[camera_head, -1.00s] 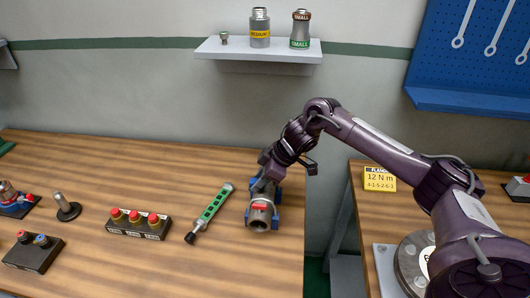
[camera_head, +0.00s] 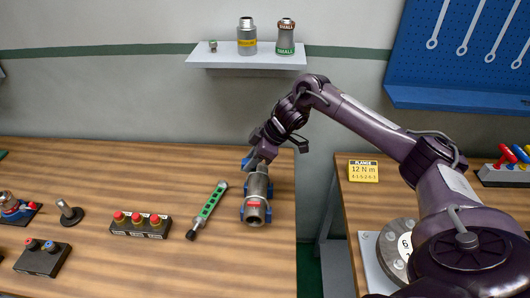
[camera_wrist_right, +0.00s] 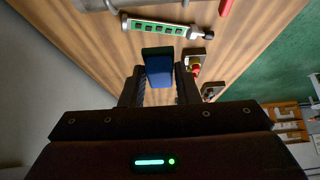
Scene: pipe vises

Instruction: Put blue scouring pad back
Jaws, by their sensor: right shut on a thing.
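The blue scouring pad (camera_wrist_right: 158,66) is a blue block between the two dark fingers of my right gripper (camera_wrist_right: 160,88) in the right wrist view. In the head view a bit of the pad (camera_head: 247,164) shows at the tip of my right gripper (camera_head: 253,160). The gripper is shut on it, just above and behind the grey pipe (camera_head: 255,207) in its blue vise. Whether the pad touches the pipe or vise is unclear. My left gripper is not in view.
A green-marked tool (camera_head: 207,211) lies left of the pipe. A box with red buttons (camera_head: 140,224) is farther left. A wall shelf (camera_head: 246,61) holds several fittings. A gap separates this table from the right table with a yellow sign (camera_head: 363,171).

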